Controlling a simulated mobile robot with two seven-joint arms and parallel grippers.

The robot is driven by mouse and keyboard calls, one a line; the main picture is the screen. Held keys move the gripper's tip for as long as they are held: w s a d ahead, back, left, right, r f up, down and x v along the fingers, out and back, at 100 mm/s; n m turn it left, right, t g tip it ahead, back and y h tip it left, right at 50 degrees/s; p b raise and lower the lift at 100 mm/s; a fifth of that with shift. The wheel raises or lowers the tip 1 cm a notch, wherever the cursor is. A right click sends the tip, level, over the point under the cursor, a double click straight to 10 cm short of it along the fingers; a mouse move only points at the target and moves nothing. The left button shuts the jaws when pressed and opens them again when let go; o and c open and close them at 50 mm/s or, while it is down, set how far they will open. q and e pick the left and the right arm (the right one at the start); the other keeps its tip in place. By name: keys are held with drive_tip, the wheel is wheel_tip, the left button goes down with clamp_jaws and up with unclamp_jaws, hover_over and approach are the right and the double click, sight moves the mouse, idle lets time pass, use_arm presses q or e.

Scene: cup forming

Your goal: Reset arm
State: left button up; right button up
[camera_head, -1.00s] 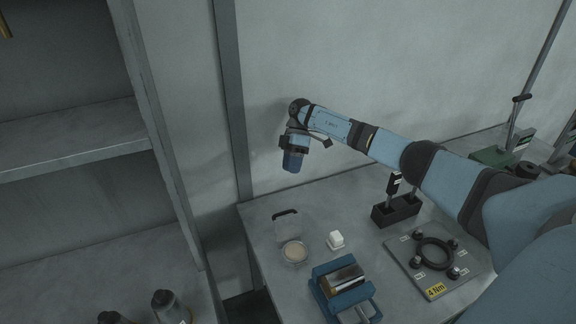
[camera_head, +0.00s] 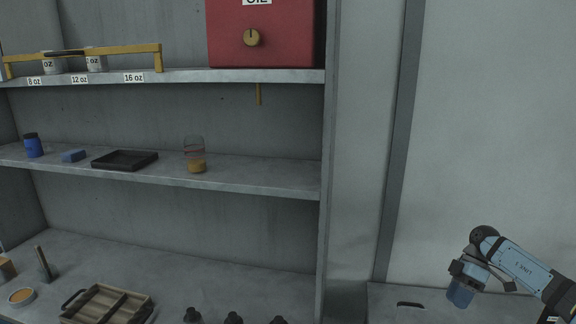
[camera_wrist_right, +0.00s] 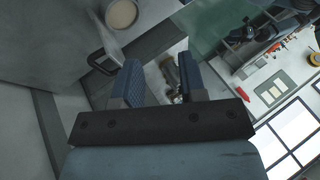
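My right arm (camera_head: 522,268) comes in from the lower right in the head view. Its blue gripper (camera_head: 460,298) hangs fingers down in front of the grey wall, near the far edge of the workbench (camera_head: 385,298). In the right wrist view the two ridged blue fingers of the right gripper (camera_wrist_right: 160,78) stand apart with nothing held between them. My left arm and gripper are in neither view.
A grey shelf unit fills the left. It holds a red box (camera_head: 262,38), a yellow rail (camera_head: 120,50), a black tray (camera_head: 125,160), a jar (camera_head: 195,165) and a wooden crate (camera_head: 92,318). A round beige-filled dish (camera_wrist_right: 121,13) shows in the wrist view.

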drive_tip(key=a+f+n+t+y, duration=0.2)
drive_tip(key=a+t+y, duration=0.1)
drive_tip(key=a, duration=0.8)
drive_tip(key=a+f+n+t+y, duration=0.2)
drive_tip(key=a+y, duration=0.2)
drive_tip(key=a, duration=0.7)
drive_tip(key=s+a+r+m+t, duration=0.4)
drive_tip(key=a+r+m+t, duration=0.3)
drive_tip(key=t, duration=0.6)
drive_tip(key=s+d+f+m+h, duration=0.3)
drive_tip(key=s+d+m+h, duration=0.15)
drive_tip(key=s+h, duration=0.25)
drive_tip(key=s+d+f+m+h, duration=0.3)
drive_tip(key=s+m+h, duration=0.3)
drive_tip(key=s, duration=0.1)
drive_tip(key=s+d+f+n+g, duration=0.15)
drive_tip(key=s+g, duration=0.85)
drive_tip(key=s, duration=1.3)
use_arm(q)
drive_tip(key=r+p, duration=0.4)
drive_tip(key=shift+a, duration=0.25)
use_arm(e)
drive_tip(key=w+a+f+t+y, duration=0.3)
drive_tip(key=w+a+f+t, duration=0.3)
drive_tip(key=f, duration=0.3)
drive_tip(key=shift+w+f+n+t, duration=0.3)
drive_tip(key=shift+n+t, duration=0.1)
drive_tip(key=shift+t, duration=0.2)
